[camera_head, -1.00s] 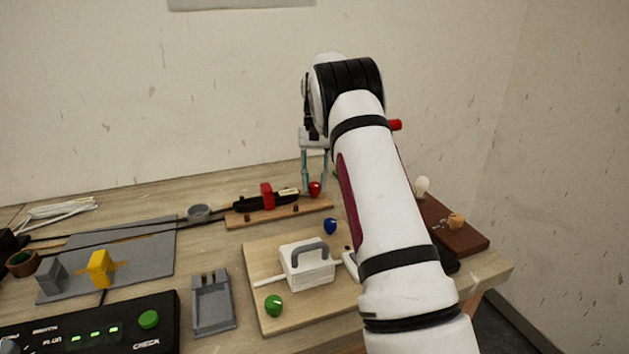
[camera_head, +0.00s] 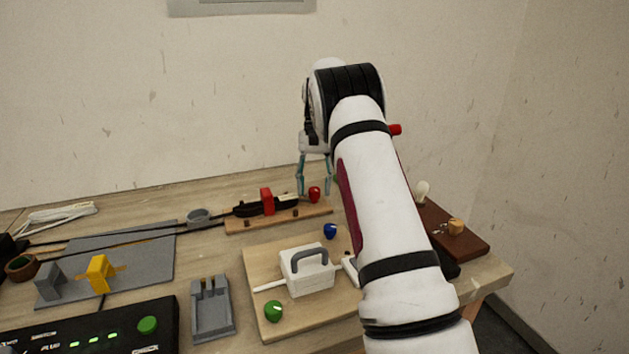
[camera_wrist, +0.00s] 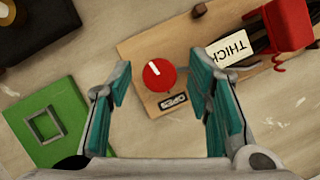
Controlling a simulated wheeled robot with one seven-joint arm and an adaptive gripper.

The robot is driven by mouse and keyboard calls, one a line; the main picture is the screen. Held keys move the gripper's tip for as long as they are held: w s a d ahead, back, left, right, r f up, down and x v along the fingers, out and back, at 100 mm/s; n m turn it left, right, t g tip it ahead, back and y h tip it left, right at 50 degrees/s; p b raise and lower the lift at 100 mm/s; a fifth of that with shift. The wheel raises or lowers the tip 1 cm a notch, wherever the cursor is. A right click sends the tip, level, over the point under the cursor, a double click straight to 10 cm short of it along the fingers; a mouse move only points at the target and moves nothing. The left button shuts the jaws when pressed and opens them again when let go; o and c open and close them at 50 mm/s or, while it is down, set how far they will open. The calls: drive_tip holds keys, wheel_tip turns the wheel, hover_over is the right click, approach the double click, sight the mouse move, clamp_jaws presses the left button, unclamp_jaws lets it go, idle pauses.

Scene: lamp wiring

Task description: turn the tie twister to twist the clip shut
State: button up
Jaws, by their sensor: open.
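A round red knob (camera_wrist: 159,75) with a white mark stands on a wooden board (camera_wrist: 137,50); I take it for the tie twister. The mark points up and left in the wrist view. The knob also shows in the head view (camera_head: 314,194). My gripper (camera_wrist: 161,80) is open, with one teal-padded finger on each side of the knob and a gap to both. In the head view, my gripper (camera_head: 314,193) hangs over the board's right end. A red clip-like block (camera_head: 267,201) sits on a dark cable on the same board, beside a "THICK" label (camera_wrist: 231,47).
A green plate with a square frame (camera_wrist: 45,124) lies left of the board in the wrist view. A white box with a grey handle (camera_head: 307,270), a blue knob (camera_head: 330,231) and a green knob (camera_head: 273,311) are nearer on another board. A brown block (camera_head: 468,238) lies at right.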

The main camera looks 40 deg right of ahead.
drive_tip(key=v, duration=0.7)
drive_tip(key=shift+r, duration=0.15)
idle(0.7)
drive_tip(key=s+a+r+n+t+h+p, duration=0.1)
drive_tip(key=s+a+r+n+t+p, duration=0.15)
drive_tip(key=s+a+r, duration=0.65)
drive_tip(key=s+a+r+n+t+h+p, duration=0.1)
drive_tip(key=s+a+r+p, duration=0.25)
drive_tip(key=a+r, duration=0.5)
drive_tip(key=s+a+r+n+t+h+p, duration=0.1)
drive_tip(key=s+a+r, duration=0.15)
drive_tip(key=s, duration=0.55)
drive_tip(key=s+a+r+n+t+p, duration=0.1)
drive_tip(key=s+a, duration=0.2)
drive_tip(key=s, duration=0.4)
drive_tip(key=s+a+f+n+t+p, duration=0.2)
drive_tip(key=s+f, duration=0.5)
drive_tip(key=s, duration=0.6)
drive_tip(key=shift+a+n, duration=0.35)
drive_tip(key=shift+a, duration=0.35)
